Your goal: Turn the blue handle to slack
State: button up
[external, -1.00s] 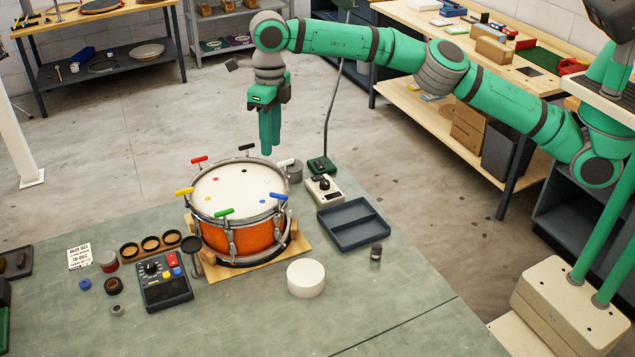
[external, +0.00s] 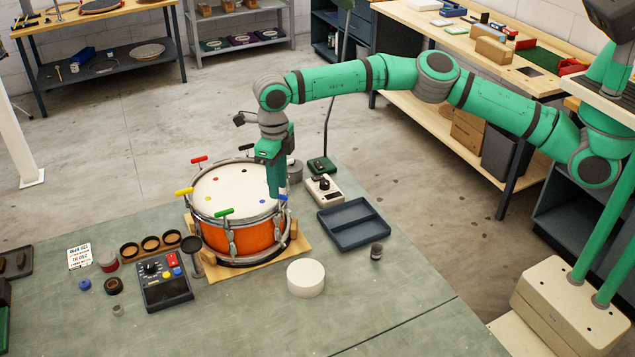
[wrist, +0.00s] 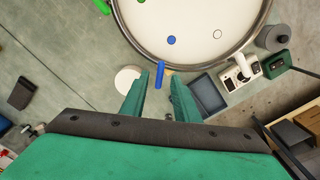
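The orange drum (external: 240,238) with a white head stands on a wooden board (external: 298,248). Coloured handles sit around its rim. The blue handle (external: 284,198) is at the rim's right side, partly hidden by my gripper (external: 276,196) in the external view. In the wrist view the blue handle (wrist: 161,75) points outward from the drum rim, roughly in line with the gap between my fingertips (wrist: 160,82). My gripper is open, with the fingers pointing down at the handle. I cannot tell whether they touch it or how far they reach past it.
A green handle (external: 224,212) and a yellow handle (external: 184,192) stand out from the rim nearby. A white round block (external: 306,278), a dark two-part tray (external: 355,236) and a small white device (external: 323,192) stand close to the drum. The bench front is clear.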

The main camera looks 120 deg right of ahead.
aim_at(279, 200)
jog(key=shift+f, duration=1.25)
jog(key=shift+c, duration=0.7)
grip_shut()
jog(key=shift+n, duration=0.4)
